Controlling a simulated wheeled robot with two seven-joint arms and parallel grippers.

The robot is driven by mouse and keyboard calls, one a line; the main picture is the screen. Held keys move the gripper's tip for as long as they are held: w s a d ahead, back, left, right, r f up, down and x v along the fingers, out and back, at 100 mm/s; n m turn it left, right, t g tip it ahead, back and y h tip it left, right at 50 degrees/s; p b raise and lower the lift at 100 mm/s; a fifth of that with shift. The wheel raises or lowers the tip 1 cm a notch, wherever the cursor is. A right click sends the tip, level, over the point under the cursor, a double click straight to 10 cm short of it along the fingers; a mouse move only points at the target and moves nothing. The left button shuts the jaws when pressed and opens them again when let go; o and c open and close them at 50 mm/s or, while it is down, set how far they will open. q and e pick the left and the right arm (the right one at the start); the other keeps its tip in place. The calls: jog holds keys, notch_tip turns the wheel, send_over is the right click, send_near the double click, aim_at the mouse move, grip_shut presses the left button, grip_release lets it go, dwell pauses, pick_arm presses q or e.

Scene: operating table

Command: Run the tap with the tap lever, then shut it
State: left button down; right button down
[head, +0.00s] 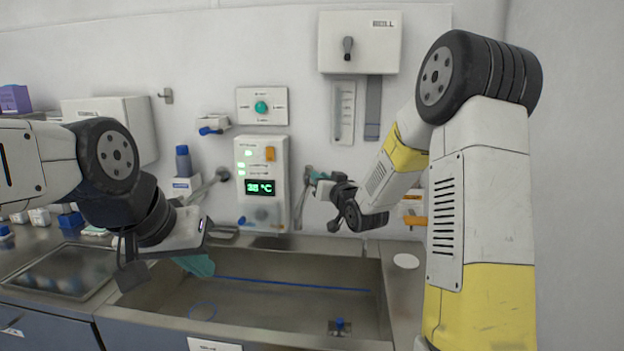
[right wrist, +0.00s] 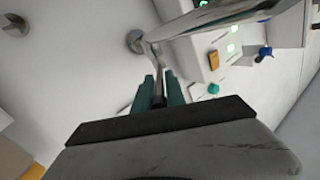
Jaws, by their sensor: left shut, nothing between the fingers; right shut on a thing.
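The metal tap (head: 300,206) comes off the wall to the right of the panel with the lit display. In the right wrist view its shiny pipe (right wrist: 215,22) runs from a round wall mount. My right gripper (head: 318,178) is at the tap's upper part. In the right wrist view its teal fingers (right wrist: 161,88) are shut on the dark tap lever (right wrist: 158,98), whose lower end the gripper body hides. My left gripper (head: 196,265) is shut and empty over the sink's left side. I see no water stream; the spout's outlet is not clear.
The metal sink (head: 270,262) lies below the tap, with a blue line across its far part and a small blue-topped item (head: 340,326) near its front. The display panel (head: 262,160) is on the wall. A dark tray (head: 66,270) lies on the left counter.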

jog(key=shift+w+d+r+y, duration=0.1)
jog(key=shift+w+d+y, duration=0.05)
jog(key=shift+y, duration=0.35)
jog(key=c, duration=1.5)
grip_release()
jog(key=v, duration=0.7)
jog(key=shift+s+r, duration=0.1)
jog(key=shift+s, duration=0.3)
